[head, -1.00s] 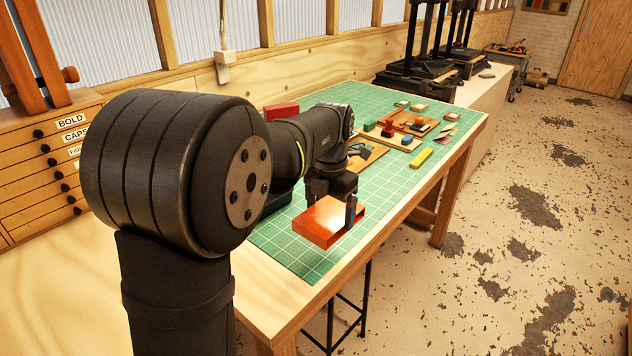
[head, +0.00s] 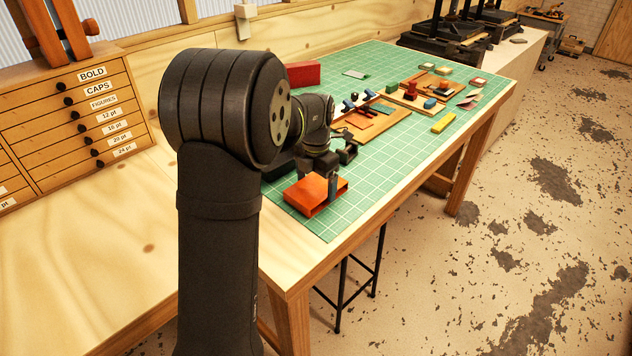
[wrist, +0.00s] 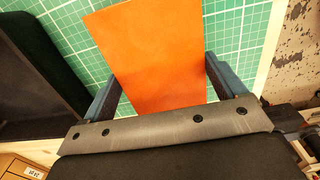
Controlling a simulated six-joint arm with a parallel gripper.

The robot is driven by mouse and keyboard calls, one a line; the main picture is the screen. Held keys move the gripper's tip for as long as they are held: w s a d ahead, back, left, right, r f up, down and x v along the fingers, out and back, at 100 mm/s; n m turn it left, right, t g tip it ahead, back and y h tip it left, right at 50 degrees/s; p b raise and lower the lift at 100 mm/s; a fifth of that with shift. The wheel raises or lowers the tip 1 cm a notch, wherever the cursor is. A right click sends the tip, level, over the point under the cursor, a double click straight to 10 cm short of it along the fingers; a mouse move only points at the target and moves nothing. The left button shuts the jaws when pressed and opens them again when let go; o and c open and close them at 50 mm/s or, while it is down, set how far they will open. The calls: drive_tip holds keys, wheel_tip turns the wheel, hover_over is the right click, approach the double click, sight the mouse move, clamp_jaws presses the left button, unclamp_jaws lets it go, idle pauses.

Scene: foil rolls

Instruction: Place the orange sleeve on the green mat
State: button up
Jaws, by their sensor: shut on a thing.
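The orange sleeve (head: 309,196) is a flat open-ended box at the near end of the green mat (head: 327,227). My gripper (head: 318,184) is shut on it, with a finger showing at its right side. In the wrist view the sleeve (wrist: 150,58) lies between the two fingers of my gripper (wrist: 160,88), over the mat's white grid (wrist: 237,40). The sleeve is low over the mat or resting on it; I cannot tell whether it touches. My arm hides part of the mat behind it.
A dark open box (wrist: 35,75) stands left of the sleeve in the wrist view. A red block (head: 303,74), wooden trays (head: 372,124) with small items and a yellow block (head: 443,123) lie farther back. The mat's near right corner is bare.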

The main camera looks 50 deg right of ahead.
drive_tip(key=shift+f, duration=0.15)
drive_tip(key=o, duration=0.8)
drive_tip(key=shift+c, duration=0.2)
wheel_tip(320, 180, up, 12)
drive_tip(key=shift+r, duration=0.2)
hover_over(316, 186)
drive_tip(key=shift+f, duration=4.1)
